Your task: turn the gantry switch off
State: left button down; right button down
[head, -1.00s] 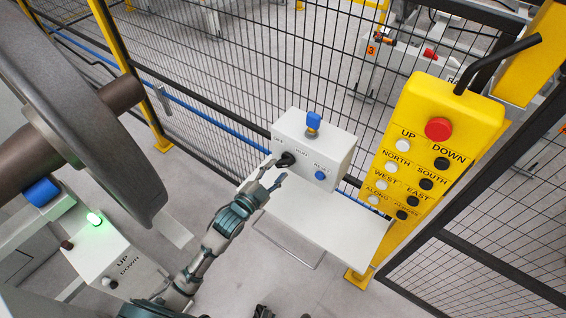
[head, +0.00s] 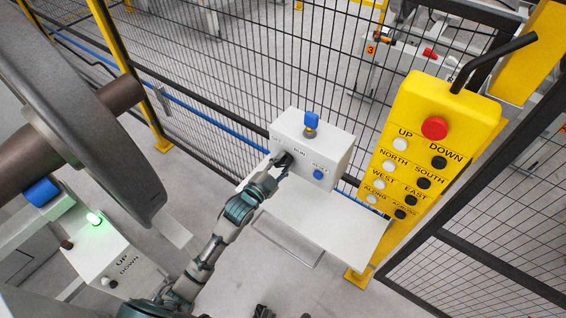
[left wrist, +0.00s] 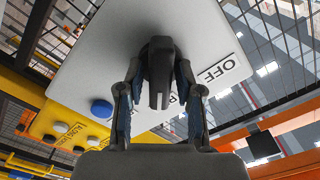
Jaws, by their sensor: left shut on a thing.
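The gantry switch is a black rotary knob (head: 283,159) on the front of a white control box (head: 340,160), beside the RUN label and a blue RESET button (head: 318,174). My left gripper (head: 278,165) is at the knob and partly hides it. In the left wrist view the knob (left wrist: 158,75) stands between the two fingers of the left gripper (left wrist: 160,92), which is shut on it. The OFF label (left wrist: 218,70) shows to the right of the knob there.
A yellow pendant (head: 420,150) with a red button (head: 435,128) hangs right of the box. A white shelf (head: 320,225) juts out below the box. Mesh fence (head: 250,60) stands behind. A large wheel (head: 90,110) and a box with a green light (head: 94,219) are at left.

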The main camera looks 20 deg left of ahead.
pick_arm(q)
jog(key=n+p, duration=0.3)
jog(key=shift+p, duration=0.4)
pick_arm(e)
jog(key=s+d+f, duration=0.2)
jog(key=s, duration=0.7)
pick_arm(q)
jog(key=n+p, duration=0.2)
jog(key=n, duration=0.1)
jog(key=shift+a, duration=0.1)
jog(key=n+p, duration=0.3)
jog(key=shift+a+n, duration=0.1)
jog(key=shift+n, duration=0.2)
jog(key=n+p, duration=0.1)
jog(key=n, duration=0.1)
jog(key=shift+n+p, duration=0.3)
jog(key=shift+n, duration=0.1)
jog(key=n+p, duration=0.1)
jog(key=n, duration=0.2)
jog(key=shift+a+f, duration=0.1)
jog(key=shift+f, duration=0.05)
jog(key=shift+f+n+p, duration=0.1)
jog(key=shift+n+p, duration=0.3)
jog(key=shift+n, duration=0.8)
pick_arm(e)
notch_tip(320, 180, up, 8)
jog(key=shift+s, duration=0.3)
